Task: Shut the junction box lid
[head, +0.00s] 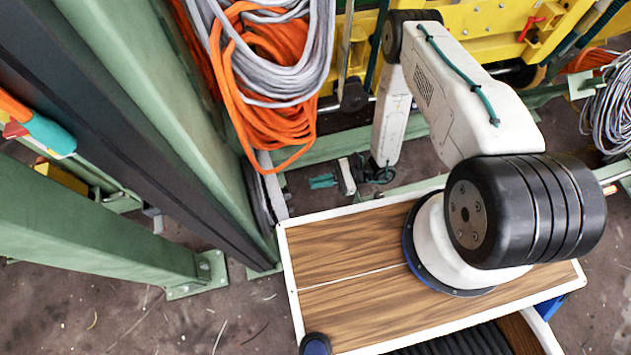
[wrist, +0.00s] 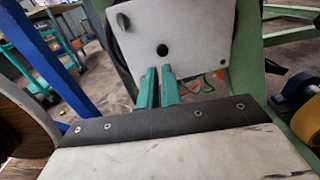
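In the wrist view a pale flat plate (wrist: 190,45) with a round dark hole and a dark knob at its upper left stands ahead of my gripper (wrist: 159,70). It may be the junction box lid; I cannot tell whether it is open or shut. The two teal fingers are close together with nothing seen between them, and their tips overlap the plate's lower edge. Contact cannot be told. In the head view my gripper (head: 318,182) is low beyond the wooden top and points left toward a green post. No junction box is clearly recognisable there.
A thick green post (head: 170,110) stands left of the gripper. Orange cable coils (head: 255,75) and grey cable coils (head: 285,50) hang above it. Yellow machinery (head: 480,30) lies behind my arm. In the wrist view a blue post (wrist: 50,60) stands at left and a yellow-and-blue object (wrist: 295,100) at right.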

